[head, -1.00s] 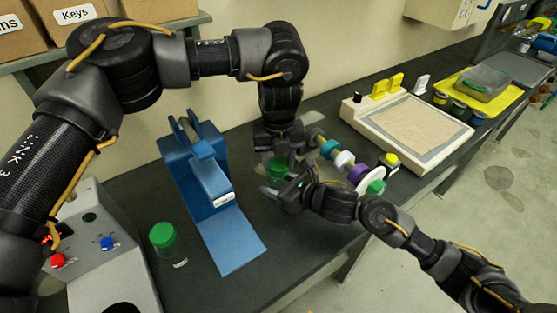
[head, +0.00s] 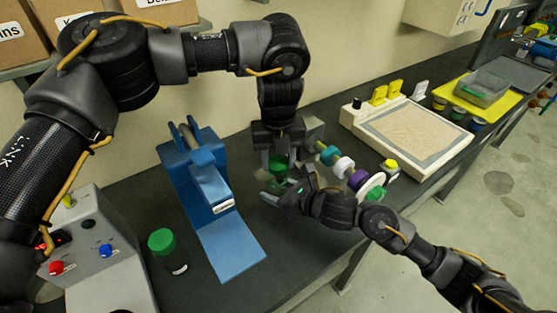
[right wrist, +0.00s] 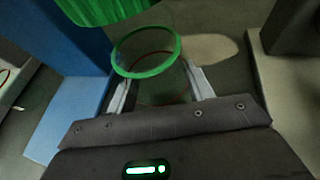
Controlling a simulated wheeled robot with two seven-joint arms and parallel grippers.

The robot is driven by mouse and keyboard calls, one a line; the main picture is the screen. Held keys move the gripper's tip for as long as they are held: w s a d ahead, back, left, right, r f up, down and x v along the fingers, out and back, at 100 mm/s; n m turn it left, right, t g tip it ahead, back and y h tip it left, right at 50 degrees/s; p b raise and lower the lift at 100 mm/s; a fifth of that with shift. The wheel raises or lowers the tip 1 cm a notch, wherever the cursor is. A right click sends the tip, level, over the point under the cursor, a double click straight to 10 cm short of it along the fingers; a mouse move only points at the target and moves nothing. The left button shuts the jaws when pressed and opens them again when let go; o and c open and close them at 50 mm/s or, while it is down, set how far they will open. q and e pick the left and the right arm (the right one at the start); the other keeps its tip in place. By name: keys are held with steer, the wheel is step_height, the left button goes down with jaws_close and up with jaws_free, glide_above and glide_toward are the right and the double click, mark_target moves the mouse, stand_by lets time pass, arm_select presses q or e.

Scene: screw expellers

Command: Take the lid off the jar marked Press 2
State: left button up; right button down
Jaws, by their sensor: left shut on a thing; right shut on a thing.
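My left gripper (head: 279,156) points down and is shut on a green lid (head: 278,164). My right gripper (head: 278,190) is just below, shut on a clear jar. In the right wrist view the jar (right wrist: 160,92) is between the fingers of my right gripper (right wrist: 160,86), with its green-rimmed mouth (right wrist: 147,52) open. The green lid (right wrist: 105,8) shows there above and apart from the mouth, cut off by the top edge. In the head view the jar is largely hidden by my grippers. I cannot read any marking on it.
Another jar with a green lid (head: 162,242) stands on the dark bench beside the blue press (head: 190,170). A control box with buttons (head: 95,255) is at left. A shaft with coloured rings (head: 343,165) lies close right of my grippers. A sand tray (head: 415,133) is farther right.

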mark_target(278, 163)
arm_select(q)
steer(key=shift+r, duration=1.8)
arm_select(e)
steer(key=shift+c, duration=2.4)
jaws_free()
steer(key=shift+s+d, duration=0.1)
arm_select(q)
steer(key=shift+f, duration=0.15)
arm_select(e)
steer(key=shift+s+d+r, duration=0.1)
steer(key=shift+s+d, duration=0.05)
steer(key=shift+d, duration=0.05)
arm_select(q)
steer(key=shift+f+b, duration=0.8)
steer(key=shift+b, duration=0.15)
arm_select(e)
steer(key=v, duration=1.1)
steer(key=shift+s+r, duration=0.1)
steer(key=shift+s, duration=0.05)
